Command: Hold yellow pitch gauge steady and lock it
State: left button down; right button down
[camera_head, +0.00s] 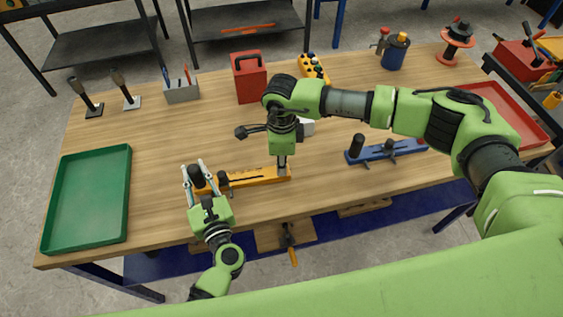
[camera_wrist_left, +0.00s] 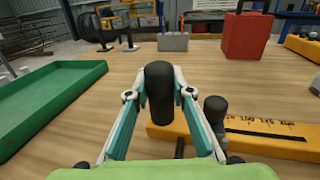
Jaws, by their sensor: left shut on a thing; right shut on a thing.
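The yellow pitch gauge (camera_head: 258,177) lies along the front of the wooden table. It also shows in the left wrist view, with dark scale markings (camera_wrist_left: 265,138). My left gripper (camera_head: 197,180) is at its left end, shut around an upright black handle (camera_wrist_left: 159,100). A shorter black knob (camera_head: 223,179) stands on the gauge just right of that handle; it also shows in the left wrist view (camera_wrist_left: 216,114). My right gripper (camera_head: 283,170) points down at the gauge's right end and is shut there. Its fingertips and exact contact are hard to make out.
A green tray (camera_head: 127,195) lies at the left, a red tray (camera_head: 540,136) at the far right. A blue gauge (camera_head: 385,151) lies right of my right gripper. A red box (camera_head: 249,78) and grey holder (camera_head: 181,93) stand behind. The table between green tray and gauge is clear.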

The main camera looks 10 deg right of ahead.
jog(key=c, duration=1.9)
grip_release()
jog(key=r, duration=1.2)
jog(key=shift+s, duration=0.2)
pick_arm(q)
jog(key=c, duration=1.7)
grip_release()
jog(key=shift+s, duration=0.1)
